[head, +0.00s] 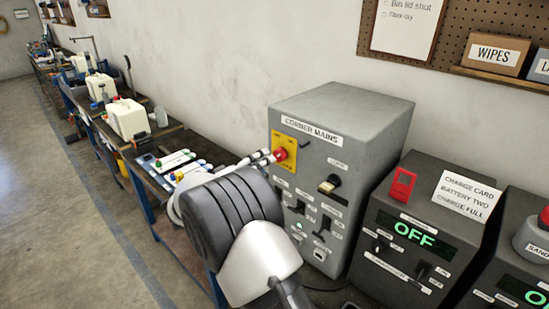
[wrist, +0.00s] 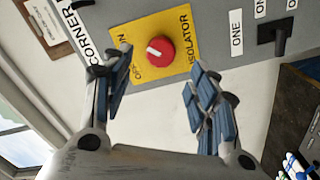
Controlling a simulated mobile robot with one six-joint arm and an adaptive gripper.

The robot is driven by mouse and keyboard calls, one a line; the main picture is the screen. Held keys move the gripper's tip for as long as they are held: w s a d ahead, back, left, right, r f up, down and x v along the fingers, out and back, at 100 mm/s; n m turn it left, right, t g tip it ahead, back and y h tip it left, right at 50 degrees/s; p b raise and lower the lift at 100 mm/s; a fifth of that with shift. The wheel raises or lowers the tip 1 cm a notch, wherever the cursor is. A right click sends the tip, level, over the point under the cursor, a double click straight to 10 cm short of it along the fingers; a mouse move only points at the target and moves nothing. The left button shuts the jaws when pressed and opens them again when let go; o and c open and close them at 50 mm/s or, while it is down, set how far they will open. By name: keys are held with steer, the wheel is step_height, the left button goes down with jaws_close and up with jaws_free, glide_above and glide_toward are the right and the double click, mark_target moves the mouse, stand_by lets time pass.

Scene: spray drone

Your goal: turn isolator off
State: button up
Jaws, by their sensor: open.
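The isolator is a round red knob (head: 281,154) on a yellow plate (head: 290,141) on the front of the grey CORNER MAINS box (head: 345,110). In the wrist view the knob (wrist: 160,50) carries a short white mark, on the side towards the ON and OFF lettering. Which of the two it points at I cannot tell for sure. My gripper (wrist: 161,72) is open, with one finger on each side of the knob in that view and a gap to it on both sides. In the head view my gripper (head: 262,157) is close in front of the knob, and my arm hides the box's lower left.
A long bench with white containers (head: 127,118) runs left.

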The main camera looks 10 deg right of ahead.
mark_target(276, 155)
steer(key=x, duration=0.6)
steer(key=shift+w+d, duration=0.15)
steer(key=c, duration=1.1)
